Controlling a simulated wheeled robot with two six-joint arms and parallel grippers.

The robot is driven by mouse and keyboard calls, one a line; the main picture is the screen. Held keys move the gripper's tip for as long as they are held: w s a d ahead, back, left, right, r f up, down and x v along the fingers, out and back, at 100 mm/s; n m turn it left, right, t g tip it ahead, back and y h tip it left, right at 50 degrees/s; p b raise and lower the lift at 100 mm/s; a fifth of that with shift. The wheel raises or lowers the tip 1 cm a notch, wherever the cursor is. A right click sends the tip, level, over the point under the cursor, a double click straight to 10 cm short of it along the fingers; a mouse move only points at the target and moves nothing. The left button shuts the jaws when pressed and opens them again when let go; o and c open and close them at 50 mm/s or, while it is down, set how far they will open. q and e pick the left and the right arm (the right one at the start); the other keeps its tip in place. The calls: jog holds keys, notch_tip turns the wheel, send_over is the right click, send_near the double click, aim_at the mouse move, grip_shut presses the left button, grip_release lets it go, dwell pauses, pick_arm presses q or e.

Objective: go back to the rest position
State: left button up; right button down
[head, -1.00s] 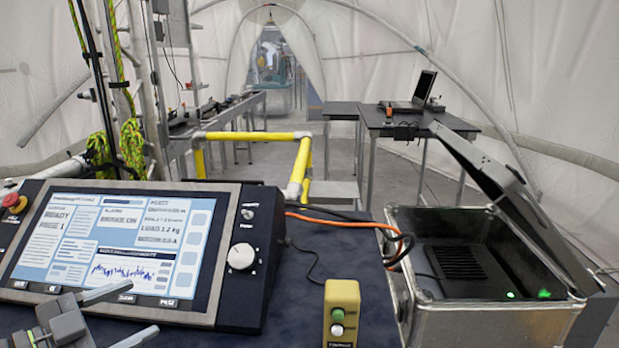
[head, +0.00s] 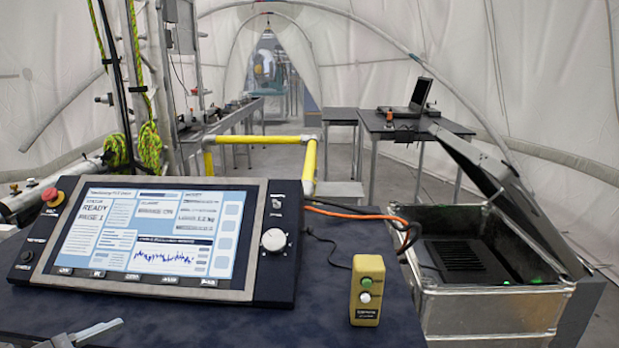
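My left gripper (head: 97,334) shows only in part at the bottom left edge of the head view. One grey finger points right over the dark blue table top (head: 200,325). No second finger lies against it, and the lower finger is cut off by the picture edge. It appears open, with nothing seen in it. My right gripper is not in view.
A control panel (head: 150,232) with a lit screen, a red button and a white knob (head: 273,240) stands beyond my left gripper. A yellow button box (head: 367,290) stands on the table. An open metal case (head: 490,315) is at right. Yellow rails (head: 265,139) stand behind.

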pick_arm(q)
jog(key=s+a+f+n+g+y, duration=0.2)
jog(key=s+f+n+y, duration=0.25)
jog(key=f, duration=0.65)
jog(key=s+d+f+n+g+y, duration=0.2)
jog(key=s+f+n+g+y, duration=0.45)
jog(key=s+f, duration=0.9)
notch_tip(320, 180, down, 22)
jog(key=s+a+g+h, duration=0.1)
jog(key=a+g+h, duration=0.1)
jog(key=g, duration=0.1)
jog(key=s+d+f, duration=0.1)
jog(key=s+f, duration=1.4)
jog(key=f, duration=0.2)
jog(key=shift+s+d+n+g, duration=0.15)
jog(key=shift+s+n+g, duration=0.1)
jog(key=shift+n+g, duration=0.1)
